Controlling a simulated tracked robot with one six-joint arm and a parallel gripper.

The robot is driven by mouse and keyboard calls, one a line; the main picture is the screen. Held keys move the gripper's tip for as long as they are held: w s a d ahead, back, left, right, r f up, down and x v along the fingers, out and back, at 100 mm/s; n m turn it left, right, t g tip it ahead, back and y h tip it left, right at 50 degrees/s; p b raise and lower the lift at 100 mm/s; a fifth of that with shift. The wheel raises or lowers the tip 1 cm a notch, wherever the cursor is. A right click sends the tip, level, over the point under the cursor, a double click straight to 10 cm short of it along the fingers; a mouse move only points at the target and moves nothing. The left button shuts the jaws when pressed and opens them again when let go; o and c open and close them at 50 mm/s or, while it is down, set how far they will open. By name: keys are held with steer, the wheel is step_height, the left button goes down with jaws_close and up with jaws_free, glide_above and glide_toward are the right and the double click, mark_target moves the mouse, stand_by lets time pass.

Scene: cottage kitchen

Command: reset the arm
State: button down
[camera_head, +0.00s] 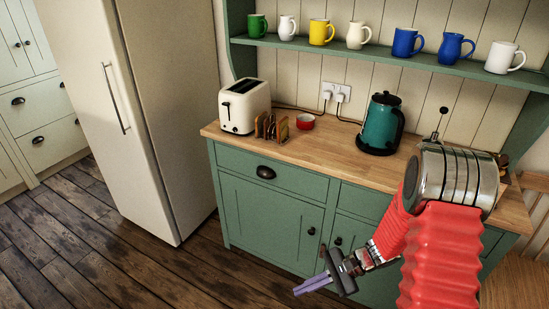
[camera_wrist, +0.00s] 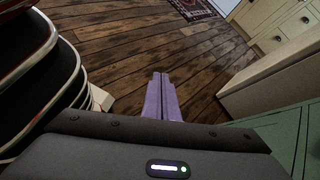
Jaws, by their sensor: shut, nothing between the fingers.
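My gripper (camera_head: 312,285) is at the lower middle of the head view, in front of the green cabinet (camera_head: 270,205) and out over the dark wood floor. Its purple fingers are shut together with nothing between them. They point to the left and slightly down. In the wrist view the shut fingers (camera_wrist: 161,98) point out over the floorboards. My red arm reaches in from the lower right and bends down towards the gripper.
A wooden worktop (camera_head: 330,150) holds a cream toaster (camera_head: 244,106), a toast rack (camera_head: 271,127), a red bowl (camera_head: 305,122) and a teal kettle (camera_head: 381,124). Mugs stand on the shelf (camera_head: 380,55) above. A fridge (camera_head: 145,110) stands left. Floor (camera_head: 100,240) in front is clear.

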steer(key=s+d+r+n+t+h, duration=0.2)
steer(key=s+r+n+h, duration=0.1)
steer(key=r, duration=0.7)
steer(key=s+d+r+n+t+h, duration=0.2)
steer(key=s+r+n+h, duration=0.2)
steer(key=r, duration=0.7)
steer(key=s+d+r+n+t+h, duration=0.3)
steer(key=s+r+n, duration=0.3)
steer(key=r, duration=0.4)
steer(key=shift+s+r+h, duration=0.25)
steer(key=shift+s+h, duration=0.25)
steer(key=shift+h, duration=0.1)
